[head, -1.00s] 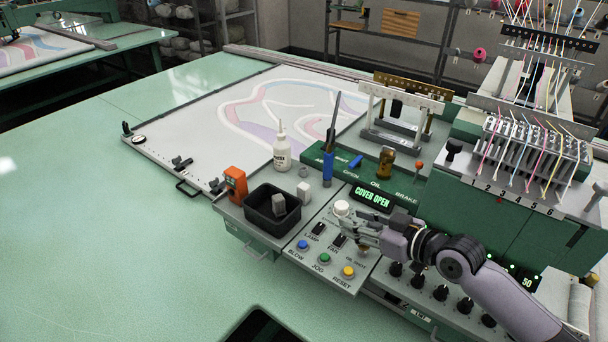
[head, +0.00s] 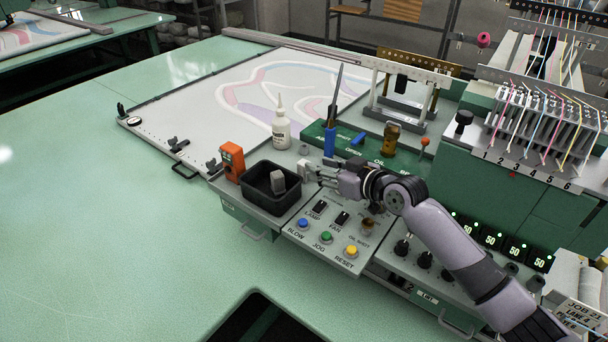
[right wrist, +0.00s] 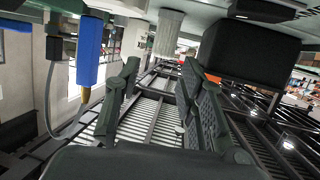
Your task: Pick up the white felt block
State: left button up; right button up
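A small pale block, which looks like the white felt block (head: 302,167), stands on the grey panel just right of the black tray (head: 257,192). My right gripper (head: 313,173) reaches in from the right with its fingers at this block and partly covers it. In the right wrist view the two fingers (right wrist: 160,75) are spread with nothing between them. A pale ribbed piece (right wrist: 168,34) shows ahead beyond their tips; I cannot tell surely whether it is the same block. Another light grey block (head: 278,182) sits in the tray. My left gripper is out of view.
A white squeeze bottle (head: 281,128) and a blue-handled tool (head: 329,140) stand behind the block. An orange device (head: 231,161) is left of the tray. Switches and coloured buttons (head: 326,237) lie in front. The green table at left is clear.

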aim_at(304, 171)
jog(key=b+x, duration=0.2)
jog(key=x, duration=0.2)
jog(key=shift+a+f, duration=0.1)
jog(key=shift+f, duration=0.05)
jog(key=shift+w+a, duration=0.2)
jog(key=shift+a, duration=0.05)
jog(key=c, duration=0.4)
jog(key=shift+c, duration=1.4)
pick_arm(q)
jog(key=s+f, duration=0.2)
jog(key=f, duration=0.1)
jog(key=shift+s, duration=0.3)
pick_arm(e)
jog(key=shift+c, duration=0.4)
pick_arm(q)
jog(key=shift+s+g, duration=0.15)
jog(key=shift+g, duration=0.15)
